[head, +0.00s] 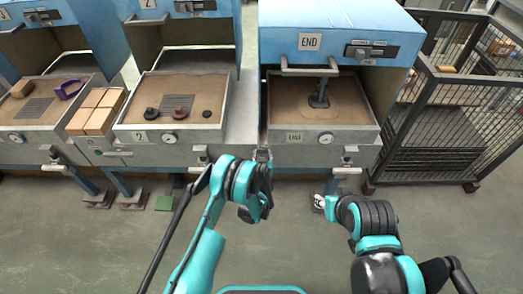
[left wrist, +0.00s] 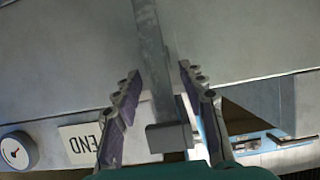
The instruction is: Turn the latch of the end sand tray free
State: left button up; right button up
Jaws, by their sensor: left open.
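The end sand tray (head: 283,135) is a grey tray of sand under the blue END hood, with a front END plate and a round gauge. My left gripper (head: 262,156) is at the left end of its front. In the left wrist view, the left gripper (left wrist: 159,72) is open, with its fingers on either side of a grey metal bar (left wrist: 150,45) that ends in a square block. The bar looks like the latch; I cannot tell whether the fingers touch it. My right gripper (head: 320,203) is low in front of the tray, too small to read.
A dark post (head: 319,94) stands in the end tray's sand. A handle (head: 347,157) is under the tray's right front. The tray marked 2 (head: 228,110) is to the left, holding dark round pieces. A wire cage cart (head: 440,130) stands right.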

pick_arm(q)
jog(key=shift+s+r, duration=0.15)
grip_shut()
jog(key=shift+d+f+m+t+y, duration=0.15)
jog(key=shift+d+m+y, duration=0.3)
jog(key=shift+m+y, duration=0.55)
jog(key=shift+d+f+m+t+y, duration=0.15)
jog(key=shift+d+m+y, duration=0.35)
jog(key=shift+m, duration=0.8)
